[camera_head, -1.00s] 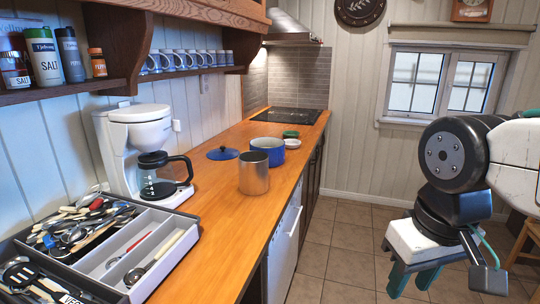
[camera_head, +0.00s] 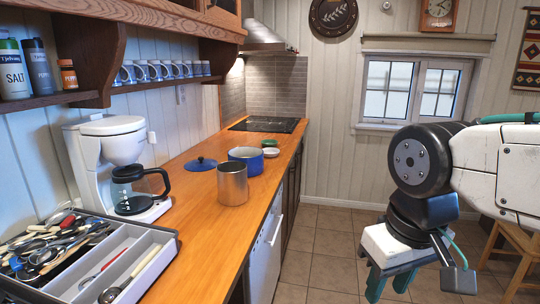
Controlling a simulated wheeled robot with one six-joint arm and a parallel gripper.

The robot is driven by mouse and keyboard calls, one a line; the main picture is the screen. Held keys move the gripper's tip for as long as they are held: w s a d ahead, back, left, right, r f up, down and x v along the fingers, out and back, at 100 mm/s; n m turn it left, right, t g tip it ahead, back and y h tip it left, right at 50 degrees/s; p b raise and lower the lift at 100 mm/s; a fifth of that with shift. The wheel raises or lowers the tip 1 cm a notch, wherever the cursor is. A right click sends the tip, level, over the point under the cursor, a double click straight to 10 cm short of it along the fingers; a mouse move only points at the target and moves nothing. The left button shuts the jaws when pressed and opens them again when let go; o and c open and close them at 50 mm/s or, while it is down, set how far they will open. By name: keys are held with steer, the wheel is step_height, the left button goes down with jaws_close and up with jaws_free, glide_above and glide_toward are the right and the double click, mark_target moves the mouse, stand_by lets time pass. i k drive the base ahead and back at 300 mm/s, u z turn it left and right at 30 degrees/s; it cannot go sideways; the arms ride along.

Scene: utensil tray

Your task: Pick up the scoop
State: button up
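A utensil with a round dark bowl and a cream handle, which looks like the scoop (camera_head: 133,273), lies in the right compartment of the grey utensil tray (camera_head: 168,240) at the lower left. Its bowl is near the bottom edge of the picture. My gripper (camera_head: 388,286) hangs at the lower right, over the floor and well away from the tray. Its two green fingers point down and stand apart, with nothing seen between them. The fingertips are near the lower edge of the view.
A coffee maker (camera_head: 112,150) stands behind the tray. A metal pot (camera_head: 232,185), a blue pot (camera_head: 246,155) and a blue lid (camera_head: 201,163) stand on the wooden counter (camera_head: 205,225). Mixed utensils (camera_head: 50,240) fill the left compartment. A shelf (camera_head: 50,103) overhangs the counter's back.

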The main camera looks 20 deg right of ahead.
mark_target(108, 295)
steer(key=z, duration=0.05)
steer(key=k, duration=0.3)
steer(key=u, duration=0.65)
steer(key=i, duration=0.85)
steer(key=u, duration=0.3)
